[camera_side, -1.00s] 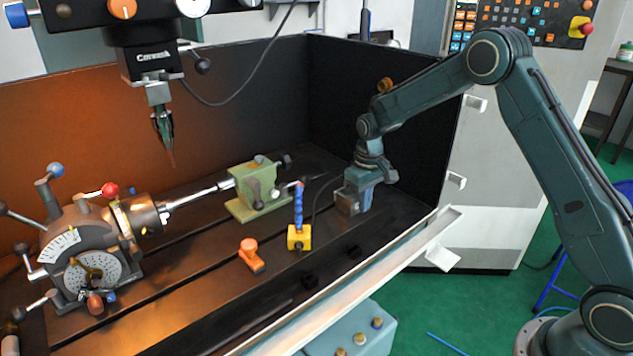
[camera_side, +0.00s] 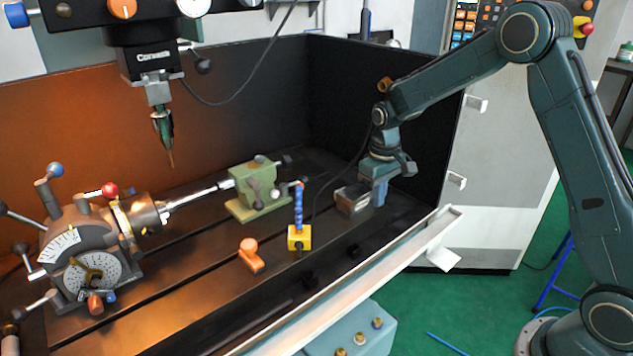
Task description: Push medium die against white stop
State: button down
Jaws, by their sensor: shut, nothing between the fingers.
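My gripper (camera_side: 379,194) is shut and points down at the right end of the dark machine table. I cannot tell whether the fingers touch the block. I cannot make out a medium die or a white stop by those names; the block's identity is unclear.
A green tailstock (camera_side: 258,192) and a yellow block (camera_side: 299,238) with a blue hose stand left of my gripper. An orange piece (camera_side: 251,256) lies nearer. The indexing head (camera_side: 85,255) is far left. A white rail (camera_side: 345,285) edges the front.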

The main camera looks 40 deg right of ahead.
notch_tip(320, 180, up, 6)
jog(key=shift+r, duration=0.15)
jog(key=c, duration=2.2)
grip_release()
jog(key=c, duration=1.1)
grip_release()
jog(key=o, duration=0.5)
jog(key=shift+w+r+m, duration=0.15)
jog(key=shift+w+m, duration=0.2)
jog(key=shift+m, duration=0.35)
jog(key=shift+o, duration=0.2)
notch_tip(320, 180, up, 4)
jog(key=m, duration=1.2)
send_over(360, 193)
jog(key=shift+w+r+m, duration=0.25)
jog(key=shift+m, duration=0.5)
jog(key=shift+w+r+m, duration=0.2)
jog(key=shift+r+m, duration=0.05)
jog(key=shift+m, duration=0.55)
jog(key=shift+w+r+m, duration=0.25)
jog(key=shift+m, duration=0.5)
jog(key=shift+f, duration=0.15)
